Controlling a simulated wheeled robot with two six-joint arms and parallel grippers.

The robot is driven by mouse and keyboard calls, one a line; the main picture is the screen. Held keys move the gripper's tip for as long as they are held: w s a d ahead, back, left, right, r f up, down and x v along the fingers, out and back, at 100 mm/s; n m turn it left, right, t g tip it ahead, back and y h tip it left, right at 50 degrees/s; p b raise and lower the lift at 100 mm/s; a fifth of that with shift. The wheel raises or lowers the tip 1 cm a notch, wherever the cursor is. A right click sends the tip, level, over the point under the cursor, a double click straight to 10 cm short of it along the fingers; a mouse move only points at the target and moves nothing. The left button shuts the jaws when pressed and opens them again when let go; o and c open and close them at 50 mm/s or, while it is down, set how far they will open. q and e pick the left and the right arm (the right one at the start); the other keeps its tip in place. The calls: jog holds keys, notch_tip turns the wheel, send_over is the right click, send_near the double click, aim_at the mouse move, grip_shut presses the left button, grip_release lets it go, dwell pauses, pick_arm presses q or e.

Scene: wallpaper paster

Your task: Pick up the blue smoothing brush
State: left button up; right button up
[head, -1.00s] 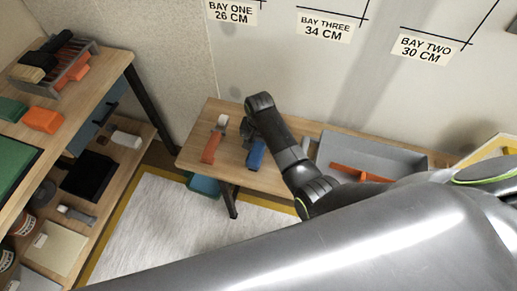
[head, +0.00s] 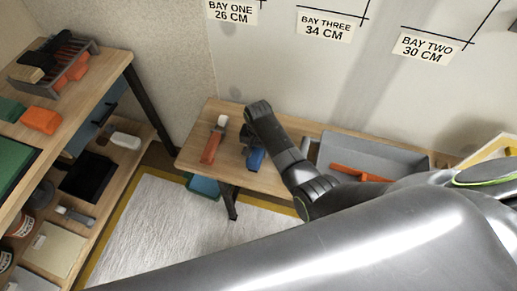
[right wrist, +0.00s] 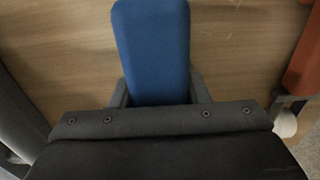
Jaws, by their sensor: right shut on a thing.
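The blue smoothing brush (head: 255,158) is on or just above the small wooden table by the wall, partly hidden behind my right arm. My right gripper (head: 248,146) is at the brush, mostly covered by its own wrist. In the right wrist view, the brush's blue handle (right wrist: 152,45) lies between the two dark fingers of the gripper (right wrist: 160,90), which is shut on it. The far end of the brush is hidden by the gripper body. I cannot tell whether the brush is clear of the tabletop. My left gripper is not in view.
An orange-handled tool (head: 211,146) lies left of the brush; its handle (right wrist: 303,60) shows in the right wrist view. A grey tray (head: 375,152) with an orange item is right of my arm. A wooden shelf unit (head: 105,85) with supplies stands at left.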

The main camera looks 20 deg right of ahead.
jog(key=shift+r+p, duration=0.9)
jog(key=shift+r, duration=4.15)
jog(key=o, duration=0.5)
jog(key=c, duration=0.3)
jog(key=shift+c, duration=0.2)
